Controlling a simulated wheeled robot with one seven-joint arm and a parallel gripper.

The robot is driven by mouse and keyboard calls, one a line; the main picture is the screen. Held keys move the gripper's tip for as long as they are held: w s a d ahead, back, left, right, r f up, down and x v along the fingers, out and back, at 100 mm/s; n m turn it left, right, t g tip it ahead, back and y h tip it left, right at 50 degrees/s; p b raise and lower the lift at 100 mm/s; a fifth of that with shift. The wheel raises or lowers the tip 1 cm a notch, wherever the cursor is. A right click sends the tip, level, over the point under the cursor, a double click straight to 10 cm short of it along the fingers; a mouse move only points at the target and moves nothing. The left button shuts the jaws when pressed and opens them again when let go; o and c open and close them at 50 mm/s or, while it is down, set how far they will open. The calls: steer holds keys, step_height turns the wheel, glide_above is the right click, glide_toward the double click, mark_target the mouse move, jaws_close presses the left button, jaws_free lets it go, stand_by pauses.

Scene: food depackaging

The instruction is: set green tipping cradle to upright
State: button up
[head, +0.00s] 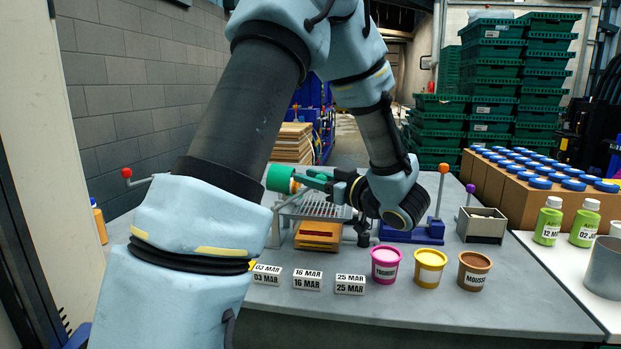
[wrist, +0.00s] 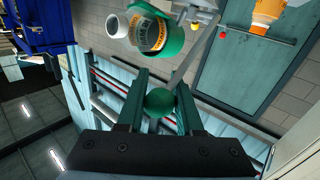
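The green tipping cradle (head: 279,178) is left of my gripper in the head view, at the back of the grey table, and looks tipped over on its side. In the wrist view the cradle (wrist: 173,42) holds a container (wrist: 150,32) with an orange and white label, lying tilted with its white end to the left. A round green knob (wrist: 160,103) sits between my gripper's fingers (wrist: 161,98) and fills the gap; the fingers appear shut on it. In the head view my gripper (head: 318,179) reaches left, its fingertips partly hidden.
A wire rack (head: 312,208) and an orange-brown block (head: 318,236) stand below my gripper. Pink (head: 385,264), yellow (head: 429,267) and brown (head: 473,270) cups and date blocks (head: 307,279) line the front. An orange-knobbed lever (head: 440,195) stands right; a red knob (head: 126,172) left.

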jaws_close()
stand_by(0.9)
